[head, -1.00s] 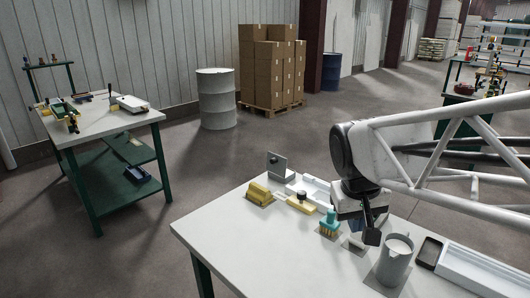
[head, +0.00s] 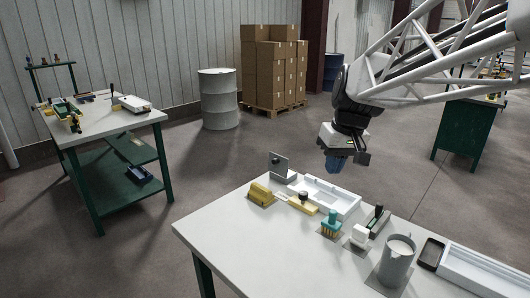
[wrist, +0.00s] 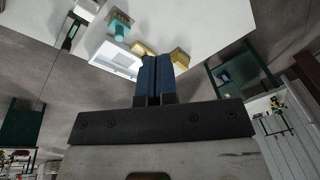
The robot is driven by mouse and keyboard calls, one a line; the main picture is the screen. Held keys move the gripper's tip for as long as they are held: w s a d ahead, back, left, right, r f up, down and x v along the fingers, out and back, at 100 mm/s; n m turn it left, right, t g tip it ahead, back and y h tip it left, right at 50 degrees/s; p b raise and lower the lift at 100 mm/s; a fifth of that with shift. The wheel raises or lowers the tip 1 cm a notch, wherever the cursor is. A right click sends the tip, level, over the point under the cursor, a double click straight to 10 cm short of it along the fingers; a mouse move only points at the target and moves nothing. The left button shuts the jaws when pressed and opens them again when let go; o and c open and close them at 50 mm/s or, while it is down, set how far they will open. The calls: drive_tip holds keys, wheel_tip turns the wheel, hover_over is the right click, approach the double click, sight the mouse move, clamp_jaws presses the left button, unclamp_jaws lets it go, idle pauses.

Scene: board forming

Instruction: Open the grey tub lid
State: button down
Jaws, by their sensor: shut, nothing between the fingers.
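The grey tub (head: 283,176) is at the far left edge of the workbench in the head view. A flat grey panel, which looks like its lid (head: 278,164), stands upright on it with a small dark knob on its face. My gripper (head: 336,166) hangs in the air above the far side of the bench, to the right of the tub and apart from it. Its blue fingers are together and empty, as the wrist view (wrist: 155,76) also shows. I cannot make out the tub in the wrist view.
A white tray (head: 347,205), yellow block (head: 261,194), yellow-handled tool (head: 303,205), teal brush (head: 331,223), white block (head: 359,237), green-based tool (head: 378,222) and grey jug (head: 397,263) crowd the workbench (head: 265,240). Its front left is clear.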

drive_tip(key=w+f+n+g+y, duration=0.1)
drive_tip(key=w+f+n+y, duration=0.2)
drive_tip(key=w, duration=2.8)
drive_tip(key=w+d+f+n+y, duration=0.1)
drive_tip(key=w+f, duration=0.3)
drive_tip(key=w, duration=0.4)
drive_tip(key=w+d+f+n+y, duration=0.1)
drive_tip(key=w+f+n, duration=0.1)
drive_tip(key=w+f, duration=0.3)
drive_tip(key=w+f+n+g+y, duration=0.1)
drive_tip(key=w+f, duration=0.3)
drive_tip(key=w, duration=0.7)
drive_tip(key=shift+d+f+n, duration=0.3)
drive_tip(key=shift+d+n, duration=0.1)
drive_tip(key=shift+a+f, duration=0.1)
approach(276, 166)
drive_tip(key=w+f, duration=0.3)
drive_tip(key=shift+w+a+f, duration=0.1)
drive_tip(key=shift+w+f, duration=0.05)
drive_tip(key=shift+w, duration=0.05)
drive_tip(key=shift+s+a, duration=0.7)
drive_tip(key=shift+s, duration=0.1)
drive_tip(key=shift+s+a+r, duration=0.3)
drive_tip(key=shift+s+a, duration=0.3)
